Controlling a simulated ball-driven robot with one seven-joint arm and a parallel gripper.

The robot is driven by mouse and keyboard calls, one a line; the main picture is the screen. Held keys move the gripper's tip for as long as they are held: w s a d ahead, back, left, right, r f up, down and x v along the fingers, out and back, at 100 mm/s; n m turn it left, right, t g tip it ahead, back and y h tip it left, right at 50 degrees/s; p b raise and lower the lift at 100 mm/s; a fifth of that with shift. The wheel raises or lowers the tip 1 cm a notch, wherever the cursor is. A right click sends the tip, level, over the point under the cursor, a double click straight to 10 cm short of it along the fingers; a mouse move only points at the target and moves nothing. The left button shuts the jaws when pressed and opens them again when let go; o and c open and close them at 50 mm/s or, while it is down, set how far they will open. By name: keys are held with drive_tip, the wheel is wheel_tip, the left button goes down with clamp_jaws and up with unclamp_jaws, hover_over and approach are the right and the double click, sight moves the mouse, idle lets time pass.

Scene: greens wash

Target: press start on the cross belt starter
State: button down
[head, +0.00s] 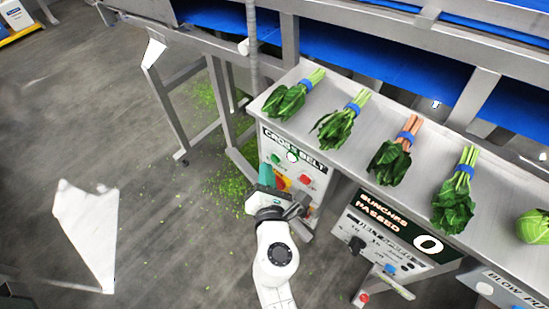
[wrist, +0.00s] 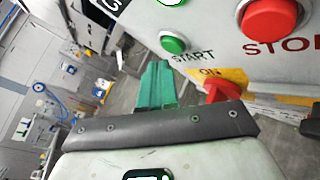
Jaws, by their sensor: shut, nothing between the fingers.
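The cross belt starter (head: 316,192) is a pale box with a dark "CROSS BELT" sign, below the front edge of the steel bench in the head view. Its green START button (wrist: 172,43) shows at upper middle in the wrist view. The red STOP button (wrist: 270,17) is to the right of it. A red switch (wrist: 222,90) on a yellow plate marked "ON" sits below. My gripper (head: 266,176) has green fingers, shut and empty, in front of the starter's left part. In the wrist view the fingertips (wrist: 152,72) are just below and left of START, apparently apart from it.
Several banded bunches of greens (head: 335,127) lie on the steel bench (head: 300,75) above. A "BUNCHES PASSED" counter box (head: 385,225) reading 0 stands to the right. Steel legs (head: 215,100) stand behind left; the floor at left is mostly clear.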

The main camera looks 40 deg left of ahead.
drive_tip(key=s, duration=0.5)
drive_tip(key=shift+a, duration=0.2)
idle(0.4)
idle(0.6)
